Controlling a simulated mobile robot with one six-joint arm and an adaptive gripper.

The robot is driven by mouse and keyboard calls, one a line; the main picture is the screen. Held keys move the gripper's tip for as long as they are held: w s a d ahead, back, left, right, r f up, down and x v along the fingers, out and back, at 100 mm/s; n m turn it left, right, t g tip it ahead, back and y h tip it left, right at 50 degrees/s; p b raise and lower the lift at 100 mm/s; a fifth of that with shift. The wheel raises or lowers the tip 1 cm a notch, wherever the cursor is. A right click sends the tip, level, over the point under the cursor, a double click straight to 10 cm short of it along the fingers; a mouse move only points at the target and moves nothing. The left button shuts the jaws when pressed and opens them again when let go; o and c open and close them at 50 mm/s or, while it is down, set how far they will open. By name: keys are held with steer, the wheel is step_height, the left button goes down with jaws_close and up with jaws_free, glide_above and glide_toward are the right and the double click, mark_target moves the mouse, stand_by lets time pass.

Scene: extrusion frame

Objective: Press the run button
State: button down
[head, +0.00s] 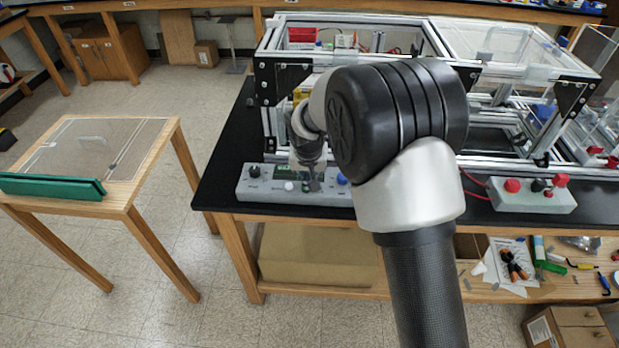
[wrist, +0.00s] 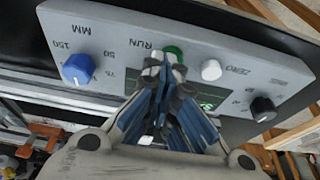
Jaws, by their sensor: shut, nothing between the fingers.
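The grey control box (head: 262,196) sits at the front edge of the black bench, mostly in plain sight in the head view. In the wrist view its panel (wrist: 120,35) appears upside down. The green run button (wrist: 174,51) is beside the word RUN, partly hidden behind my fingertips. My gripper (wrist: 163,65) is shut and empty, its tips right at the run button; I cannot tell whether they touch it. In the head view my gripper (head: 309,184) points down over the box, between the white button and the blue knob.
The white zero button (wrist: 211,70), blue knob (wrist: 78,68) and black knob (wrist: 263,108) stand up near my fingers. The green display (wrist: 208,103) is partly hidden by them. The aluminium extrusion frame (head: 262,85) stands behind the box. Another box with red buttons (head: 535,200) is at right.

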step_height(320, 180, up, 5)
steer(key=p, duration=0.3)
step_height(320, 180, up, 8)
steer(key=f+p, duration=0.1)
steer(key=p, duration=0.1)
glide_above(309, 195)
steer(key=shift+v, duration=0.8)
steer(key=shift+w, duration=0.1)
